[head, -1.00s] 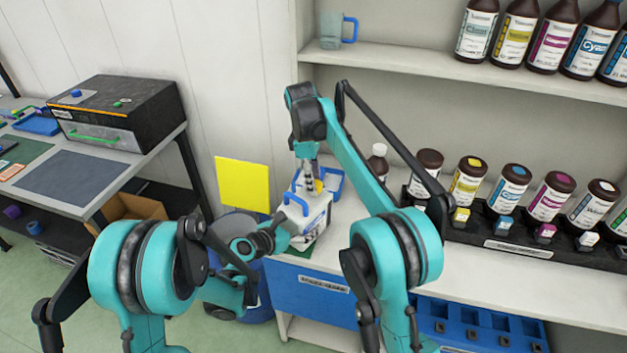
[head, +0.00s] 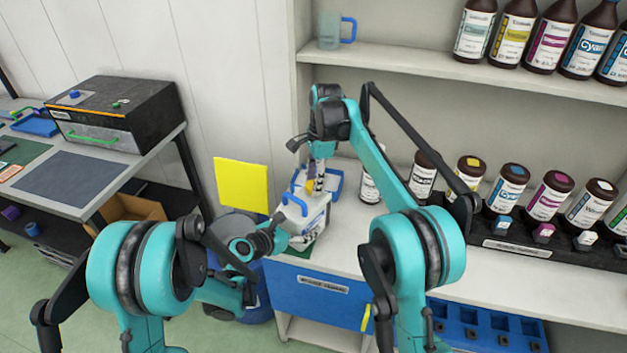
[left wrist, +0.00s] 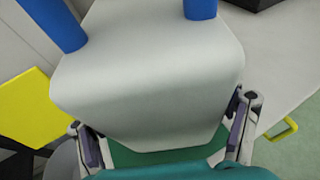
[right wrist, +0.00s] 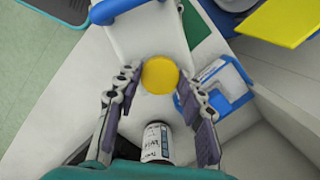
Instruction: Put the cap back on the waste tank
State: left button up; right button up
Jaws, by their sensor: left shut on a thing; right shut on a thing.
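The waste tank (head: 308,222) is white with blue handle parts and stands on a green mat at the left end of the counter. My left gripper (head: 280,239) is shut on its near side; in the left wrist view, the fingers flank the white tank body (left wrist: 150,75). My right gripper (head: 314,188) is above the tank's far end, pointing down. It is shut on the yellow cap (right wrist: 160,75), which shows between its fingertips in the right wrist view, over the white tank top (right wrist: 140,35). Whether the cap touches the tank's opening is hidden.
A labelled bottle (right wrist: 157,143) stands near the right gripper. A black rack (head: 515,247) with brown bottles fills the counter to the right. A yellow panel (head: 241,184) is left of the tank.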

jog(key=m, duration=0.7)
jog(key=shift+s+m+t, duration=0.15)
jog(key=shift+m+t, duration=0.15)
jog(key=shift+t, duration=0.1)
jog(key=m, duration=0.6)
jog(key=shift+a+t+h, duration=0.1)
jog(key=shift+t+h, duration=0.2)
jog(key=shift+t, duration=0.1)
jog(key=o, duration=0.8)
jog(key=shift+r, duration=2.2)
jog(key=shift+c, duration=0.2)
